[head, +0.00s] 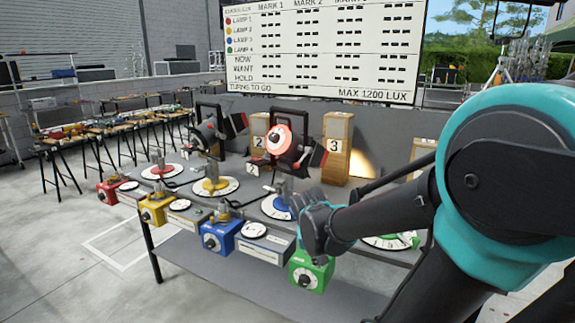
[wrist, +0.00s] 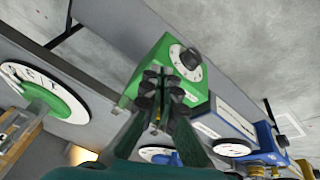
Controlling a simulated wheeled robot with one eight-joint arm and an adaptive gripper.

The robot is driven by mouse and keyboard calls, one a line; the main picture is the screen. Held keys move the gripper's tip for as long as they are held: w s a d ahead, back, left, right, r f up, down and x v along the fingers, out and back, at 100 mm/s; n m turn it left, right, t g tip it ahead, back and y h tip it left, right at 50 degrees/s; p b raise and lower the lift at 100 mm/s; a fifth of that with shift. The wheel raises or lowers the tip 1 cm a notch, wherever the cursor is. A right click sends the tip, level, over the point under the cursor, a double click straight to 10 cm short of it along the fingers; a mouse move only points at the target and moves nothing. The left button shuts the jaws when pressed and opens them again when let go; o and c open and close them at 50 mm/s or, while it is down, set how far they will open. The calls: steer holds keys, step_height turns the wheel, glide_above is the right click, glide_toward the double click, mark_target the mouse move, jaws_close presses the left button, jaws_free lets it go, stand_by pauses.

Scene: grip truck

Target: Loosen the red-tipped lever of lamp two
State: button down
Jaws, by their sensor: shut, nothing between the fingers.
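The board's list gives lamp 2 a yellow dot. The yellow box (head: 155,210) and yellow-centred dial (head: 214,187) stand left of the middle on the bench. A dark lamp (head: 208,132) stands behind that dial, and a lamp with a glowing red face (head: 279,138) stands to its right. I cannot make out a red-tipped lever. My gripper (head: 322,250) is shut and empty, just above the green box (head: 312,276), well right of the yellow station. In the wrist view my gripper (wrist: 165,88) is in front of the green box (wrist: 200,88); contact is unclear.
A blue box (head: 221,236) and white dials fill the bench's front edge. Wooden blocks marked 2 (head: 258,142) and 3 (head: 337,150) stand behind. A lux board (head: 320,50) hangs at the back. The floor left of the bench (head: 60,265) is clear.

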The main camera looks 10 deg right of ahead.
steer(key=w+a+r+m+h, duration=0.4)
steer(key=w+a+r, duration=0.1)
steer(key=w+r, duration=0.65)
steer(key=m+t+h, duration=0.3)
steer(key=m+h, duration=0.2)
steer(key=m, duration=0.1)
glide_toward(294, 165)
steer(key=x, duration=0.7)
steer(key=shift+w+d+f, duration=0.1)
steer(key=shift+w+f, duration=0.05)
steer(key=shift+f, duration=0.65)
steer(key=shift+r, duration=0.15)
steer(key=shift+r, duration=0.65)
